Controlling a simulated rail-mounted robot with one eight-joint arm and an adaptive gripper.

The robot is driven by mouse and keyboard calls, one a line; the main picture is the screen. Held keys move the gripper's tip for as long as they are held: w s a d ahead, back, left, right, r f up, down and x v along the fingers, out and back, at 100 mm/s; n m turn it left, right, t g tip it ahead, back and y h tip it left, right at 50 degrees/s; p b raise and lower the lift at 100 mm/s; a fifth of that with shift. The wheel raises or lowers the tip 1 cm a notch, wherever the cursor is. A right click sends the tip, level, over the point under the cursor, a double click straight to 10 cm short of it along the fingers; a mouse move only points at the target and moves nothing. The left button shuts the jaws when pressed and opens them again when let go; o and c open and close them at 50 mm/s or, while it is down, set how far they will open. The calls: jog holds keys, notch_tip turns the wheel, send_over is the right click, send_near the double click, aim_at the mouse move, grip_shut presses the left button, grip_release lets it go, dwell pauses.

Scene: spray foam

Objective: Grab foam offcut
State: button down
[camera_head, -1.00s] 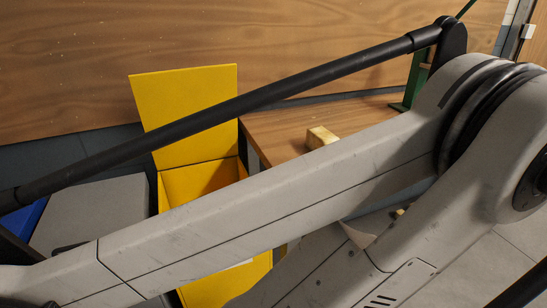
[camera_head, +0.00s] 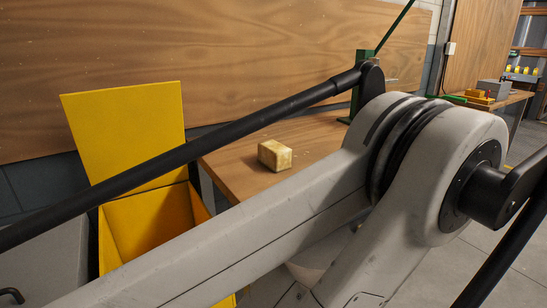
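A pale yellow foam block (camera_head: 275,155), which looks like the foam offcut, lies on a wooden table (camera_head: 232,172) near the middle of the picture. My grey arm crosses in front of the table and hides its front part. The block itself shows clear above the arm link. My gripper is outside this view, so its distance from the block and its opening cannot be seen.
An open yellow bin (camera_head: 152,222) with a raised lid (camera_head: 127,130) stands left of the table. A green stand (camera_head: 363,82) is at the table's back right. A wooden panel (camera_head: 230,60) rises behind. Another bench (camera_head: 512,98) with items is at far right.

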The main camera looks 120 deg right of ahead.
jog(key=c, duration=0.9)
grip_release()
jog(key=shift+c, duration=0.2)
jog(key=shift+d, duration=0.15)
